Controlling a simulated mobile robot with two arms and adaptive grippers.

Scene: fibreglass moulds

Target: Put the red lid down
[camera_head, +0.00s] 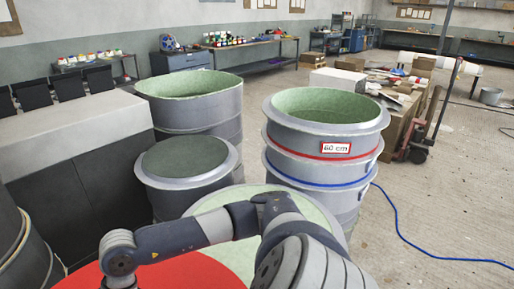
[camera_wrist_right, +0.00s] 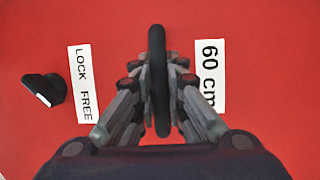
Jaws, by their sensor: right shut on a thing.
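The red lid (camera_head: 185,274) shows at the bottom of the head view, cut off by the frame edge. In the right wrist view the lid (camera_wrist_right: 255,55) fills the background, with labels reading "LOCK FREE" and "60 cm" and a black latch-like part (camera_wrist_right: 44,90) at left. My right gripper (camera_wrist_right: 160,85) is shut on the lid's upright black handle (camera_wrist_right: 157,45). In the head view my right arm crosses above the lid, and its fingers are out of frame. The lid overlaps a pale green round surface (camera_head: 315,215); whether they touch cannot be told. My left gripper is not in view.
A grey mould with red and blue bands (camera_head: 320,168), labelled "60 cm", stands open at right. A smaller dark-topped mould (camera_head: 186,160) and a larger open one (camera_head: 195,100) stand at left.

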